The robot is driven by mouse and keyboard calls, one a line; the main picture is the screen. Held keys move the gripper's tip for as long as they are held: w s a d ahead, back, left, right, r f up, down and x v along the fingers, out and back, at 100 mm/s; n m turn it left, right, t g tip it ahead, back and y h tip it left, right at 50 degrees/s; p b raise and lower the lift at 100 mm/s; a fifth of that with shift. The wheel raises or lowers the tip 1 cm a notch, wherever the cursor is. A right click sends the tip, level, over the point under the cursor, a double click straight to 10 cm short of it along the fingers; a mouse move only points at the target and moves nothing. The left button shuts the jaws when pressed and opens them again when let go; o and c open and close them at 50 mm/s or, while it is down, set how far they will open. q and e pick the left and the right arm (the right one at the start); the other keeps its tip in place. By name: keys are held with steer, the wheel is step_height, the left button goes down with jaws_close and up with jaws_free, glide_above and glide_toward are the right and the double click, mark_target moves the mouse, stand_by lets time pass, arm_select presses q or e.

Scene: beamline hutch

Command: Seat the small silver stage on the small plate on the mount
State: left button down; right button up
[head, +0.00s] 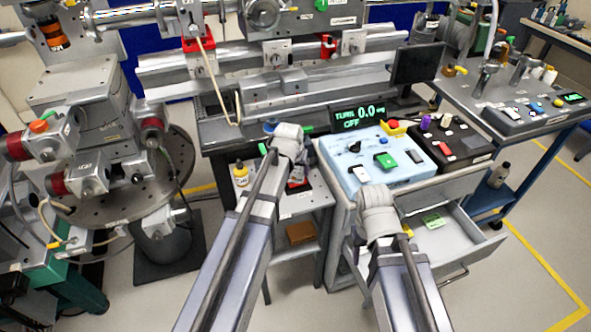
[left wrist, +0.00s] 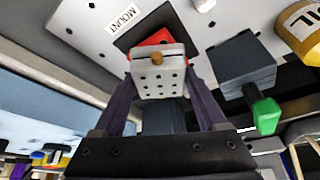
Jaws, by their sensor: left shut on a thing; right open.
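The small silver stage (left wrist: 158,76), a block with dark holes and a brass-coloured knob, sits between the two purple fingers of my left gripper (left wrist: 158,90), which is shut on it. Behind it are a red part (left wrist: 157,38) and a dark pad on a white perforated board (left wrist: 85,22) with a MOUNT label (left wrist: 123,18). The stage hides the small plate, so I cannot tell whether they touch. In the head view my left gripper (head: 293,172) is mostly hidden by its wrist, over the low bench. My right gripper (head: 385,235) is open and apart, by the drawer cart, its fingers mostly hidden.
A grey block with a green knob (left wrist: 265,113) stands close right of the held stage. A yellow oil bottle (head: 241,175) stands at the low bench's left. The blue-topped cart (head: 345,150) is right of my left arm; its open drawer (head: 452,240) juts out.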

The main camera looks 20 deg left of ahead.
arm_select(q)
jaws_free()
steer(key=shift+r, duration=0.15)
steer(key=p+v, duration=0.7)
steer(key=shift+s+r, duration=0.2)
steer(key=shift+r, duration=0.1)
steer(key=s+d+r+m+g+p, duration=0.1)
steer(key=s+d+m+g+p, duration=0.1)
steer(key=s+d, duration=0.4)
steer(key=s+d+r+m+g+y+p, duration=0.1)
steer(key=s+d, duration=0.6)
steer(key=s, duration=0.8)
steer(key=shift+m+g+p, duration=0.45)
steer(key=shift+m+g, duration=0.35)
steer(key=shift+g, duration=0.1)
